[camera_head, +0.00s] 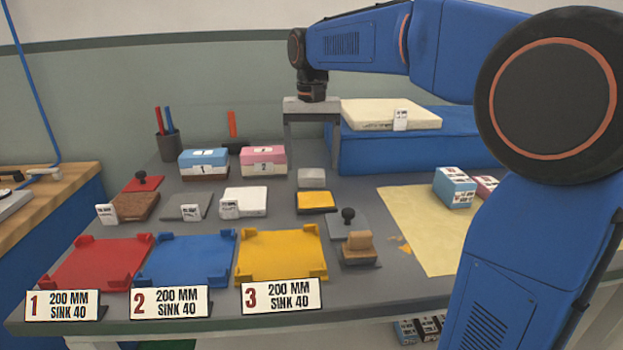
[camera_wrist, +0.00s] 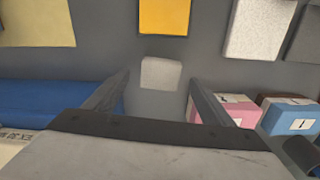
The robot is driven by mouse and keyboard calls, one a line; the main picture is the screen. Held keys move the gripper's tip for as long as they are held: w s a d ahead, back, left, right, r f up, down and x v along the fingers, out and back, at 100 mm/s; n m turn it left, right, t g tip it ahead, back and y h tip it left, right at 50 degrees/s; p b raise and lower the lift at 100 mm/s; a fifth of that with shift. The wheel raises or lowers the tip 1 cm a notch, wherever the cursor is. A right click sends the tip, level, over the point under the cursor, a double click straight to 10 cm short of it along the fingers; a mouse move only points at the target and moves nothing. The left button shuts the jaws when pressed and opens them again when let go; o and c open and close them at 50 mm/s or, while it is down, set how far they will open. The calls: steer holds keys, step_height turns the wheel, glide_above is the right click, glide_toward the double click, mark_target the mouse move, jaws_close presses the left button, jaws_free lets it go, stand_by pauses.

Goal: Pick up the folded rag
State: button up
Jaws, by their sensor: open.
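A small light grey folded piece (camera_head: 311,178), which looks like the folded rag, lies flat on the grey table behind a yellow pad. It also shows in the wrist view (camera_wrist: 161,73), just beyond my fingertips and between their lines. My gripper (camera_head: 311,146) points down above and slightly behind the rag, near the blue platform. In the wrist view my gripper (camera_wrist: 160,80) has its fingers wide apart with nothing held. The exact height above the rag is hard to tell.
The yellow pad (camera_head: 316,202) lies just in front of the rag. A pink box (camera_head: 263,161) and a white slab (camera_head: 245,201) lie to the left. The blue platform (camera_head: 400,150) carries a cream mattress (camera_head: 385,114) at right. Red, blue and yellow trays (camera_head: 282,255) line the front.

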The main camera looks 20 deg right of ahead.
mark_target(311, 173)
steer(key=shift+w+f, duration=0.15)
steer(key=shift+f, duration=1.75)
steer(key=shift+c, duration=0.4)
steer(key=c, duration=1.1)
steer(key=shift+o, duration=0.2)
steer(key=shift+r, duration=0.1)
